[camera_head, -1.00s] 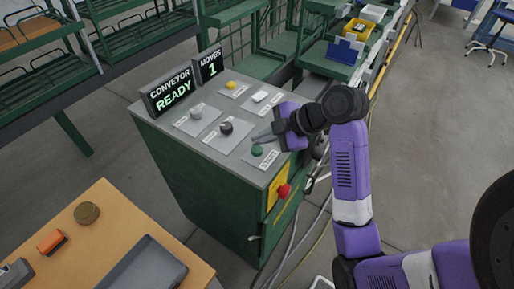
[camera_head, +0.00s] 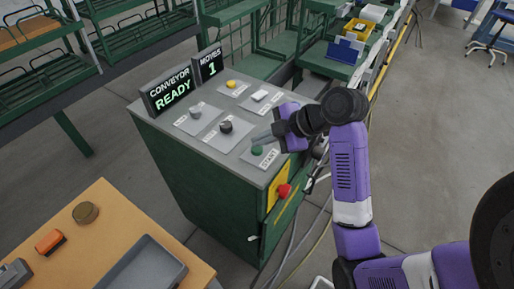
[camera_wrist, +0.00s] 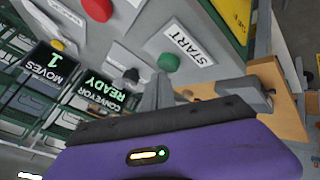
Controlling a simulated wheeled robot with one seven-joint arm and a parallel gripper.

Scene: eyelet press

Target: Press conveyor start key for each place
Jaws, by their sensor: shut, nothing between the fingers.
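The green START key (camera_head: 257,150) sits on a pale labelled plate at the near right corner of the grey console top (camera_head: 180,132). It also shows in the wrist view (camera_wrist: 168,62) beside its START label (camera_wrist: 188,44). My gripper (camera_head: 262,136) is shut and empty. Its fingers are just behind the key in the head view, appearing apart from it. Their exact height over the panel is hard to tell. The conveyor display (camera_head: 171,90) reads CONVEYOR READY. The display beside it (camera_head: 210,66) reads MOVES 1.
A wooden table (camera_head: 100,215) stands at the lower left.

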